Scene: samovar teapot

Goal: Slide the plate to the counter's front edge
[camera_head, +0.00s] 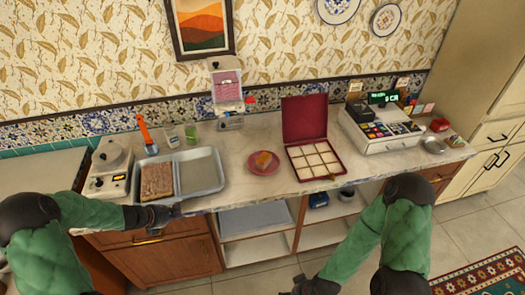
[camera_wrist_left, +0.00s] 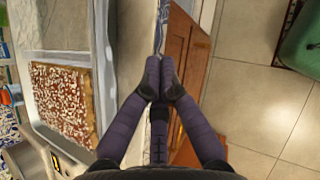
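A small reddish plate (camera_head: 254,170) with a piece of orange-brown pastry (camera_head: 263,159) on it lies on the marble counter (camera_head: 235,150), set back from the front edge. My left gripper (camera_head: 178,209) is at the counter's front edge, by the front of the metal tray and well left of the plate. In the left wrist view its fingertips (camera_wrist_left: 160,72) meet, with nothing visible between them. The plate is not in the left wrist view. My right gripper (camera_head: 305,287) is low in front of the counter, partly cut off; its fingers are unclear.
A metal tray (camera_head: 205,172) with a nut-topped slab (camera_head: 157,181) stands left of the plate. An open red compartment box (camera_head: 305,125) is close on its right. A cash register (camera_head: 385,130) stands farther right. Bare counter lies in front of the plate.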

